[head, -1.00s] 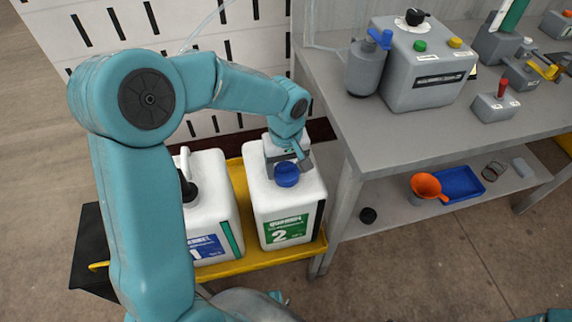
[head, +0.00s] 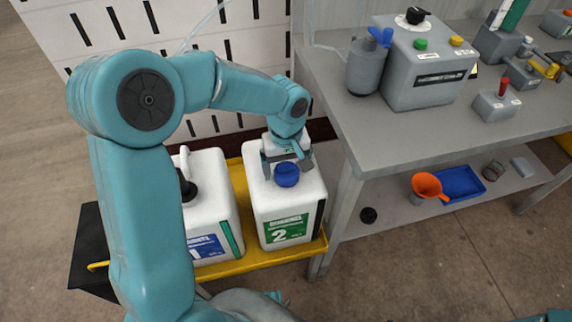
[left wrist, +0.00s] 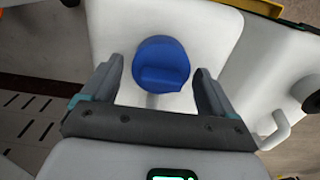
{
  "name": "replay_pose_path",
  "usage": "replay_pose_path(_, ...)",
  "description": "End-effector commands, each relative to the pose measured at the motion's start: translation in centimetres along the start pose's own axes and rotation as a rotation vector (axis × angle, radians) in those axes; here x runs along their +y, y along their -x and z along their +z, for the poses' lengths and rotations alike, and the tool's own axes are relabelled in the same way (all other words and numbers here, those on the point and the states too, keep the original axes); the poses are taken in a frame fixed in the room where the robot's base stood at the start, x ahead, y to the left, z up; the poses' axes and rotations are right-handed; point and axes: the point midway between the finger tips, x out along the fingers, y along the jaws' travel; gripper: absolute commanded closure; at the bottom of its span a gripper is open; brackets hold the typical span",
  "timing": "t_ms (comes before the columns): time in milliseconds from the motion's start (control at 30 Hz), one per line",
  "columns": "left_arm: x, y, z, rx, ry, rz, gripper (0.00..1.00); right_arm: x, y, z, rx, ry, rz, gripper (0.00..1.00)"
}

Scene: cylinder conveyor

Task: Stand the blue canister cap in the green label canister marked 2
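The blue canister cap (head: 287,175) is on top of the white canister with the green label marked 2 (head: 290,208). It also shows in the left wrist view (left wrist: 161,65), with a raised grip bar across it. Whether it is seated fully cannot be told. My left gripper (head: 287,165) is just behind the cap over the canister top. Its two fingers (left wrist: 155,88) are spread wide, one on each side of the cap, with gaps to it. My right gripper is not in view.
A white canister with a blue label marked 1 (head: 210,215) stands to the left on the same yellow tray (head: 240,268). A grey workbench (head: 400,140) with devices is at the right. Its lower shelf holds an orange funnel (head: 427,185) and a blue tray (head: 460,181).

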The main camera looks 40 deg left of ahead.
Motion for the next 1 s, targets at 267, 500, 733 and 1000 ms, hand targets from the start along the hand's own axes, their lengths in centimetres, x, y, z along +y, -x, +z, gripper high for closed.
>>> replay_pose_path(267,0.0,0.1,0.0,0.0,0.0,0.0,0.0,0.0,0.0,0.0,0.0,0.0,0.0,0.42)
replay_pose_path(500,0.1,3.8,-0.1,0.004,0.001,0.004,0.0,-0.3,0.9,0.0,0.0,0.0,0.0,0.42)
replay_pose_path(733,0.1,10.1,0.0,0.003,0.0,0.004,0.0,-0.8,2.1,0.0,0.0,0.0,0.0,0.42)
replay_pose_path(1000,0.1,15.2,0.0,0.001,-0.001,0.002,0.0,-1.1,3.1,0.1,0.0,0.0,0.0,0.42)
